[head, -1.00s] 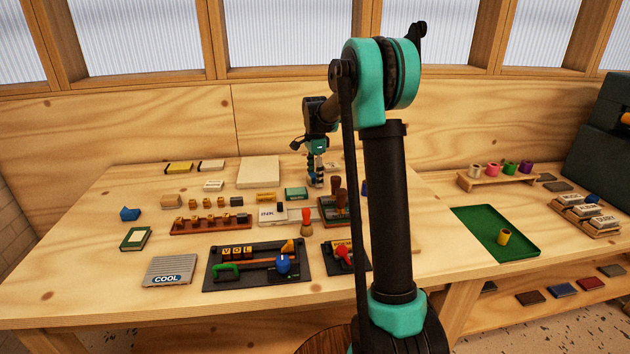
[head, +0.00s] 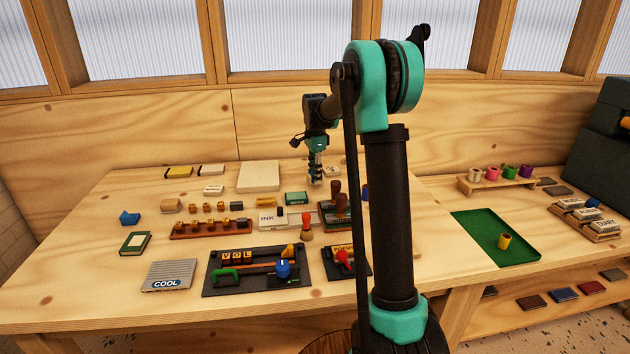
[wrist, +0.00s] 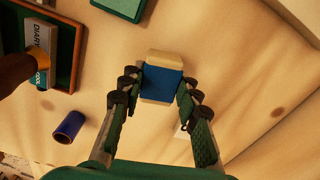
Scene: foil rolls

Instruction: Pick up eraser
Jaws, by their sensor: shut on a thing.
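In the wrist view, the eraser (wrist: 161,82) is a small block with a blue sleeve and a cream end. It sits between the two fingers of my gripper (wrist: 158,100), which are shut on its sides. In the head view, my gripper (head: 316,178) hangs over the back middle of the table, above the wooden surface. The eraser is too small and too covered to make out there.
A green box (head: 296,198) and a tray with stamps (head: 335,213) stand close in front of my gripper. A cream slab (head: 259,176) lies to its left.

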